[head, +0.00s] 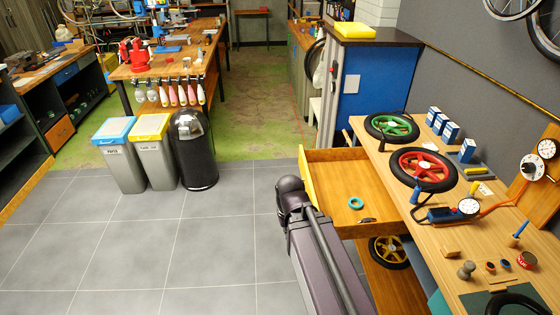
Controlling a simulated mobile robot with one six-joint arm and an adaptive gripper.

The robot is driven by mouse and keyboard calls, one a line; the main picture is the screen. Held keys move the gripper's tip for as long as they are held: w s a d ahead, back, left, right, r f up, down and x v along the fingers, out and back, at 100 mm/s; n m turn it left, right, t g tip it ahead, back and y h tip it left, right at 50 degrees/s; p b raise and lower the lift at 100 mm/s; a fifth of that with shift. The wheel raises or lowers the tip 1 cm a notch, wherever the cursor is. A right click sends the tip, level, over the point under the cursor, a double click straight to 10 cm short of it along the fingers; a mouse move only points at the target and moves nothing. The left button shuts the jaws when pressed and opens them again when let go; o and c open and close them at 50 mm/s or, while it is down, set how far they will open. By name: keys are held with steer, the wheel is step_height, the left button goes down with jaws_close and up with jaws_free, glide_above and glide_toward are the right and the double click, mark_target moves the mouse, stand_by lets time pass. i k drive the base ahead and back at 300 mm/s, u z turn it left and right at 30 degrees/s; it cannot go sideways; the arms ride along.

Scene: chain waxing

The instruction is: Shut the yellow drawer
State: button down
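The yellow drawer (306,183) is pulled out from the left side of the wooden workbench (452,240). Its yellow front faces left, and its wooden inside is open to view. A teal ring (356,203) and a small dark object (367,220) lie in it. My dark arm rises from the bottom of the picture and covers the near end of the drawer front. A rounded joint of the arm is just left of the front; I cannot tell whether they touch. My gripper does not show.
Wheels with green (391,127) and red (422,166) rims lie on the workbench, beside a pump with a gauge. A yellow-rimmed wheel (389,251) is below the drawer. Grey tiled floor (215,240) left of the drawer is clear up to the bins (155,160).

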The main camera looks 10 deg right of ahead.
mark_target(331, 177)
steer(key=u, duration=0.15)
steer(key=i, duration=1.4)
steer(key=z, duration=0.5)
